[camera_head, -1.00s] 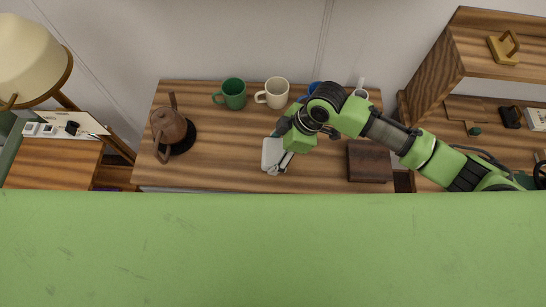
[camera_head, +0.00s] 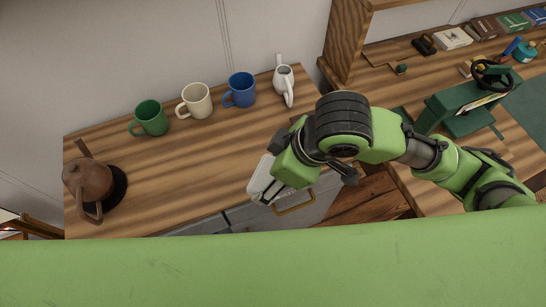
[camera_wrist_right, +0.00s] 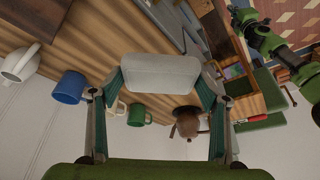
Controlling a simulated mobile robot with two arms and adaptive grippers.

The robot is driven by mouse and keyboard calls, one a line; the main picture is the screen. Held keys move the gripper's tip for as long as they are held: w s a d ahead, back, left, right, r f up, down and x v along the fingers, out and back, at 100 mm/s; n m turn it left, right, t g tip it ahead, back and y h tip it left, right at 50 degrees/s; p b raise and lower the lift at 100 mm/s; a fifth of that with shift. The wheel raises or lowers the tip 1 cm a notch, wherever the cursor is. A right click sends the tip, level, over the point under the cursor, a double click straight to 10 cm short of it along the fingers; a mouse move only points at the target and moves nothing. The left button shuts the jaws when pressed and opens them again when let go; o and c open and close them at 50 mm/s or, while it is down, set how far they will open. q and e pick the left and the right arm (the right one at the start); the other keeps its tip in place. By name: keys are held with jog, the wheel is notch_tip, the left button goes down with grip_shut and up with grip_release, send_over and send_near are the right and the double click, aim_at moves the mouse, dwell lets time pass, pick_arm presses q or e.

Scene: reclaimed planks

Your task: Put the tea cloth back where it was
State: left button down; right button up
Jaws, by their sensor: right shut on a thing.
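My right gripper (camera_head: 271,187) is shut on a folded, whitish-grey bundle (camera_head: 261,179) that looks like the tea cloth. In the head view it is over the front edge of the wooden counter (camera_head: 200,160), above a grey drawer front. In the right wrist view the cloth (camera_wrist_right: 160,75) is pinched between both fingers, with its broad pale face showing. My left gripper is out of the head view. A green arm of mine (camera_wrist_right: 275,45) shows small in the right wrist view, its jaws too small to read.
A brown teapot (camera_head: 88,180) on a dark round mat, a green mug (camera_head: 151,118), a cream mug (camera_head: 197,101), a blue mug (camera_head: 241,90) and a white jug (camera_head: 284,80) stand along the counter. Its middle is clear. A wooden shelf unit (camera_head: 345,40) rises at right.

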jog(key=w+f, duration=0.3)
jog(key=w, duration=0.5)
jog(key=p, duration=0.1)
send_over(260, 154)
jog(key=s+d, duration=0.1)
jog(key=s, duration=0.1)
jog(key=f, duration=0.5)
jog(key=shift+w+d+f, duration=0.2)
jog(key=shift+f, duration=0.05)
jog(key=shift+w+f, duration=0.4)
jog(key=shift+f, duration=0.1)
notch_tip(260, 154, down, 2)
jog(key=shift+f+p, duration=0.15)
jog(key=shift+p, duration=0.35)
jog(key=shift+f, duration=0.45)
jog(key=shift+f, duration=0.1)
jog(key=o, duration=0.9)
jog(key=shift+o, duration=0.2)
